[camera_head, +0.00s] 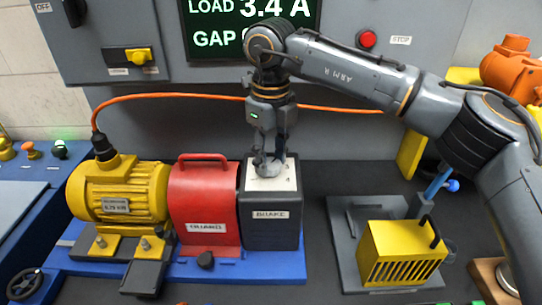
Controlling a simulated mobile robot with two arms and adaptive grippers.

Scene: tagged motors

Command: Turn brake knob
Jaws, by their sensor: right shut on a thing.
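The brake unit (270,221) is a dark grey box labelled BRAKE, with a pale plate on its top face. It stands at the middle of the bench, right of the red guard. The brake knob (268,168) is a grey knob on that pale plate, partly hidden by the fingers. My right gripper (269,157) points straight down from above, its fingers shut around the knob. Which way the knob is turned cannot be made out. My left gripper is not in view.
A red guard (205,205) with a handle and a yellow motor (118,193) stand left of the brake on a blue base (230,268). A yellow slotted cover (400,255) sits to the right. A display (250,45) reading LOAD 3.4 A and a red STOP button (367,39) are behind.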

